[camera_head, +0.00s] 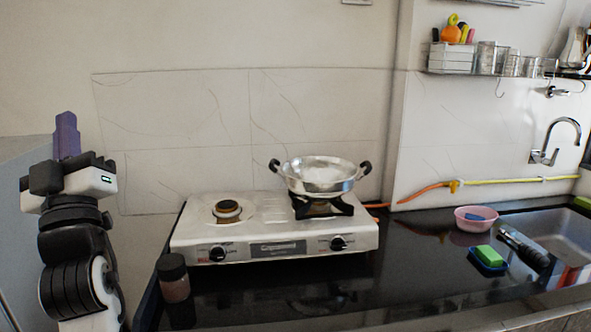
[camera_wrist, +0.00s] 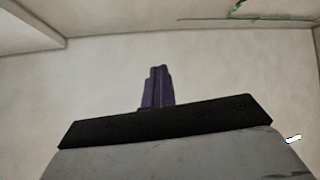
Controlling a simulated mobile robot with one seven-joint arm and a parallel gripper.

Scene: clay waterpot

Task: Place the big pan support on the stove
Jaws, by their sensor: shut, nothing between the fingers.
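My gripper (camera_head: 66,128) is raised at the far left of the head view, its purple fingers pointing up. The fingers are shut and empty, and they also show in the wrist view (camera_wrist: 157,88). It is well to the left of the white two-burner stove (camera_head: 205,245). A black pan support (camera_head: 340,208) sits on the right burner, partly hidden by the silver pan (camera_head: 320,182) on it. I cannot tell whether this is the big one. The left burner (camera_head: 227,210) is bare, with no support around it.
A lidded jar (camera_head: 174,280) stands at the stove's front left. A pink bowl (camera_head: 476,218), a green sponge in a blue dish (camera_head: 488,262) and the sink (camera_head: 555,236) are on the right. The black counter (camera_head: 420,245) between stove and bowl is mostly clear.

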